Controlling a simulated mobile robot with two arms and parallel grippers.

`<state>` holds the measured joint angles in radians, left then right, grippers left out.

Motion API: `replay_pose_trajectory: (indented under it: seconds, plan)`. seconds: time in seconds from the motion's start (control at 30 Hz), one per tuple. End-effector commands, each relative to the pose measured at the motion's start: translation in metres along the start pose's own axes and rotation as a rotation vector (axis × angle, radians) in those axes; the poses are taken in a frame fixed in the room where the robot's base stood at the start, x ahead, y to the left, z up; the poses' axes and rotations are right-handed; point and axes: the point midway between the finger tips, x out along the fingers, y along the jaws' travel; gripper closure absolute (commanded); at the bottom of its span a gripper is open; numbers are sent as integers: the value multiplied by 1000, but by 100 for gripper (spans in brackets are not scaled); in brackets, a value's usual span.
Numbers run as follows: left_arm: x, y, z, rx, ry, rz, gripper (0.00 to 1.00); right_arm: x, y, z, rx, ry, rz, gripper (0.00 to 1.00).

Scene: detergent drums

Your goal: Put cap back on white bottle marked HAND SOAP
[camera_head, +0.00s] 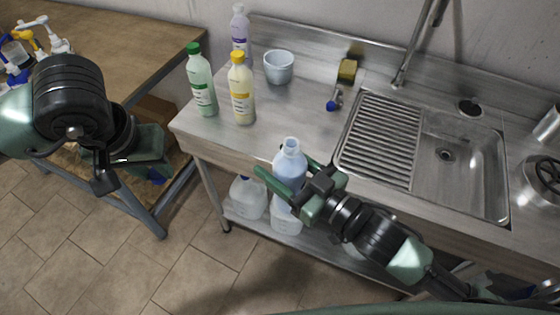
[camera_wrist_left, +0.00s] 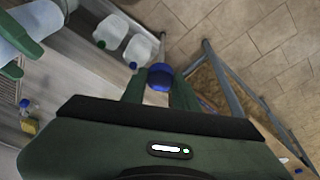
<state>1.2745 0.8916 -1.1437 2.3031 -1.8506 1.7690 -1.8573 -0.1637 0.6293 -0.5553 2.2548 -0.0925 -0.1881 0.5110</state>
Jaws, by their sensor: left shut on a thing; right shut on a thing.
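A pale bluish-white bottle (camera_head: 290,165) with a bare, open neck is held upright at the front edge of the sink counter. My right gripper (camera_head: 283,177) is shut on its body; no HAND SOAP marking can be read. The bottle also shows at the upper left of the left wrist view (camera_wrist_left: 32,30), beside the right gripper's green fingers. My left gripper (camera_wrist_left: 160,85) is shut on a blue cap (camera_wrist_left: 158,78). In the head view the left gripper is well left of the bottle, near the wooden table, and the cap (camera_head: 156,179) is mostly hidden.
Green-capped (camera_head: 201,82), yellow-capped (camera_head: 241,92) and lilac (camera_head: 240,32) bottles stand at the counter's left, near a bowl (camera_head: 279,67). A sponge (camera_head: 347,71) and a small blue-ended item (camera_head: 333,102) lie left of the sink (camera_head: 455,140). Jugs (camera_head: 249,198) stand on the lower shelf.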

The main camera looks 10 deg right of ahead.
Motion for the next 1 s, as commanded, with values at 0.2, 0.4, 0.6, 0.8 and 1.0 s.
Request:
replay_pose_trajectory:
  seconds: [0.2, 0.4, 0.6, 0.8, 1.0]
  plan:
    - [-27, 61, -28, 135, 7, 39, 100, 0, 0, -3, -1, 7, -1, 100]
    - [-64, 130, -44, 295, 6, 83, 100, 0, 0, -4, -2, 8, -1, 100]
    - [-102, 193, -44, 440, 3, 124, 100, 0, 0, -4, -2, 8, -1, 100]
    - [-125, 232, -36, 530, 0, 151, 100, 0, 0, -4, -2, 8, -1, 100]
    - [-132, 245, -33, 559, -2, 161, 100, 0, 0, -4, -2, 8, -1, 100]
